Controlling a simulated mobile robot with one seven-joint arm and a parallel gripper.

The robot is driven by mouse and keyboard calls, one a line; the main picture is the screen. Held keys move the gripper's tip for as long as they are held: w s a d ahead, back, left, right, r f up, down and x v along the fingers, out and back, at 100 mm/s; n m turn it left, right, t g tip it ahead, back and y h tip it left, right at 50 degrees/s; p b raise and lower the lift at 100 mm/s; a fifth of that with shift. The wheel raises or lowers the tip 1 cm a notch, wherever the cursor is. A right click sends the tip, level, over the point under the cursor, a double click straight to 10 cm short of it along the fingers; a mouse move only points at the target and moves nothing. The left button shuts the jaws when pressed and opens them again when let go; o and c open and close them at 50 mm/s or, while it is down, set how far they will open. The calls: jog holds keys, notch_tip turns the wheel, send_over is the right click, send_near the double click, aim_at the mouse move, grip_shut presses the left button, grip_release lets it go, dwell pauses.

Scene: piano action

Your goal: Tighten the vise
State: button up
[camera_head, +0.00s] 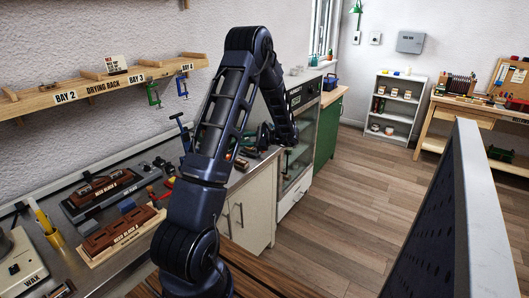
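My arm rises through the middle of the view, bends at the top and comes down toward the right end of the steel counter. Dark parts (263,137) show there beside the end of my arm. They may belong to a vise or to my gripper; I cannot tell which. My gripper's fingertips cannot be made out. A blue upright tool with a bar on top (182,132) stands on the counter just left of my arm. No vise can be clearly identified.
The counter (134,165) holds brown blocks in trays (118,233) and a wax pot (18,262). An oven (301,130) stands beyond. A grey panel (470,220) is at right. The wood floor (380,180) is clear.

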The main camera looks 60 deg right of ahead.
aim_at(267, 157)
jog(key=s+d+f+m+t+h, duration=0.25)
jog(key=s+d+f, duration=0.25)
jog(key=s, duration=0.3)
jog(key=s+d+f+m+t+h, duration=0.1)
jog(key=s+d+f+m+h, duration=0.2)
jog(key=s+d+f+h, duration=0.25)
jog(key=w+y, duration=0.1)
jog(key=w, duration=0.3)
jog(key=w+y, duration=0.1)
jog(key=w, duration=0.4)
jog(key=shift+r+n, duration=0.2)
jog(key=shift+n, duration=0.05)
jog(key=c, duration=0.7)
jog(key=m, duration=1.1)
jog(key=shift+a+m, duration=0.1)
jog(key=shift+m, duration=0.6)
